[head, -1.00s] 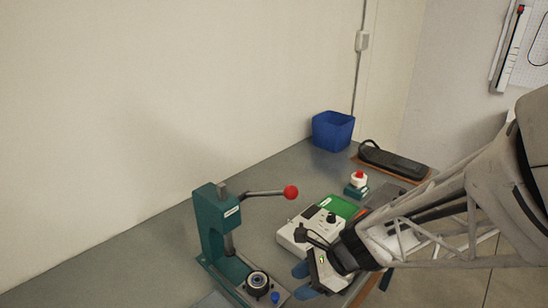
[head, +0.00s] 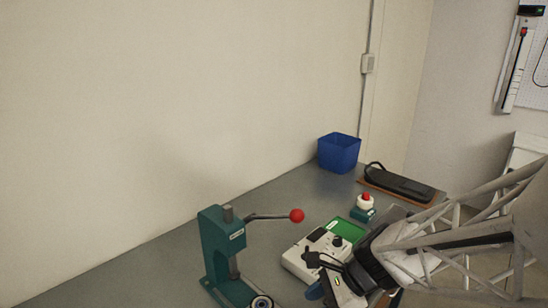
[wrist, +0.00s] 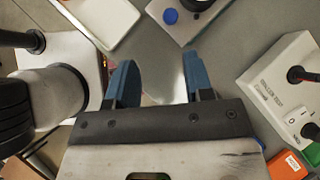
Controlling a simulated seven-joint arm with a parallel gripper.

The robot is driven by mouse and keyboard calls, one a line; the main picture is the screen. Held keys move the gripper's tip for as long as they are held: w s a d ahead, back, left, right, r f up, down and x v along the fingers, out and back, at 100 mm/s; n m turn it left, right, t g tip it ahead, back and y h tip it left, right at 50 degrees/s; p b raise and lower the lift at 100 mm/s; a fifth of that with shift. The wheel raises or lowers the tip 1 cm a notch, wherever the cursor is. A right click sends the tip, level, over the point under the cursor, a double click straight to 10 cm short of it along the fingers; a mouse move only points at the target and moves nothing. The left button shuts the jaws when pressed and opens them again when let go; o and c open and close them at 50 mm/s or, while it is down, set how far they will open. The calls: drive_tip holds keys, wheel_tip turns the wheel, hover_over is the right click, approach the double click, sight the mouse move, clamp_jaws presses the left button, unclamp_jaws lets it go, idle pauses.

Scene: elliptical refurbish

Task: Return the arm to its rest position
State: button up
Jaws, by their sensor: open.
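In the head view my gripper (head: 325,290) is at the lower right, low over the bench and in front of the white tester box. My arm reaches in from the right edge. Part of the fingers is hidden or cut off in the head view.
The green lever press (head: 222,250) with a red knob stands left of my gripper. The white tester box (head: 300,262) is close by and also shows in the wrist view (wrist: 283,85). A red-topped button (head: 364,205), black pedal (head: 400,185) and blue bin (head: 339,152) stand farther back.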

drive_tip(key=s+d+r+n+t+h, duration=0.1)
drive_tip(key=s+d+r+n+h, duration=0.3)
drive_tip(key=r+n, duration=0.2)
drive_tip(key=s+d+r+n+t+h, duration=0.1)
drive_tip(key=s+d+r+n+h, duration=0.2)
drive_tip(key=n, duration=0.7)
drive_tip(key=shift+s+d+r+t+h, duration=0.4)
drive_tip(key=shift+d+r+h, duration=0.45)
drive_tip(key=shift+r, duration=0.95)
drive_tip(key=shift+w+d, duration=0.1)
